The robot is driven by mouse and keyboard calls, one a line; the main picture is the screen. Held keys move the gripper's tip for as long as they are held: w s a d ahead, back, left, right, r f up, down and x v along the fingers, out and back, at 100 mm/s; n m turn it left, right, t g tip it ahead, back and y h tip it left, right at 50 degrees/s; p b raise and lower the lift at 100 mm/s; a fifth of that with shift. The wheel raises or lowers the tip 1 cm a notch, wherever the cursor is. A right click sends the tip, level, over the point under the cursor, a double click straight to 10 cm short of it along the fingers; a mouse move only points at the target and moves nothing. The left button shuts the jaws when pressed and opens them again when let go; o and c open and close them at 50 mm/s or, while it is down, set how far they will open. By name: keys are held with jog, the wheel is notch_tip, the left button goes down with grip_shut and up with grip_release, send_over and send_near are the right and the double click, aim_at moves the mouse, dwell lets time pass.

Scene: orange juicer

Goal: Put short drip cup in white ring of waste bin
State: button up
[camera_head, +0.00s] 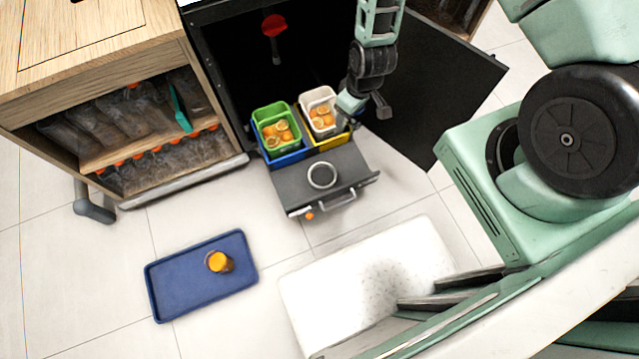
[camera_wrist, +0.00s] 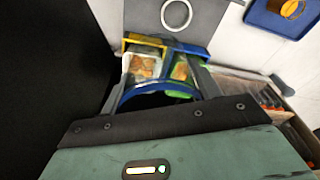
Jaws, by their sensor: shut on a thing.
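My gripper (camera_wrist: 158,83) is shut on a blue, curved-rimmed thing (camera_wrist: 160,87) that looks like the short drip cup; its dark inside shows between the fingers in the wrist view. In the head view my gripper (camera_head: 346,116) hangs by the right edge of the white bin, and the held cup cannot be made out there. The white ring (camera_head: 322,187) lies on the flat grey top of the pulled-out waste drawer (camera_head: 295,188), in front of the bins. It also shows at the top of the wrist view (camera_wrist: 164,22). The ring looks empty.
A green bin (camera_head: 256,118) and a white bin (camera_head: 305,100), both with orange halves, sit behind the ring. An open black door (camera_head: 450,85) stands right. A blue tray (camera_head: 170,295) with an orange-filled cup (camera_head: 220,262) lies lower left. A wooden cabinet (camera_head: 90,45) stands left.

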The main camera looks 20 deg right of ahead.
jog(key=a+f+n+b, duration=0.2)
jog(key=f+n+b, duration=0.2)
jog(key=f+b, duration=0.6)
jog(key=a+f+n+g+b, duration=0.1)
jog(key=a+f+n+b, duration=0.2)
jog(key=f+b, duration=0.8)
jog(key=w+a+f+n+y+b, duration=0.1)
jog(key=f+n+b, duration=0.4)
jog(key=f+b, duration=0.6)
jog(key=shift+a+f+n+g+b, duration=0.1)
jog(key=shift+a+n+g+b, duration=0.25)
jog(key=shift+a+b, duration=0.3)
jog(key=shift+a, duration=0.1)
jog(key=shift+s, duration=0.1)
jog(key=o, duration=1)
jog(key=shift+o, duration=0.2)
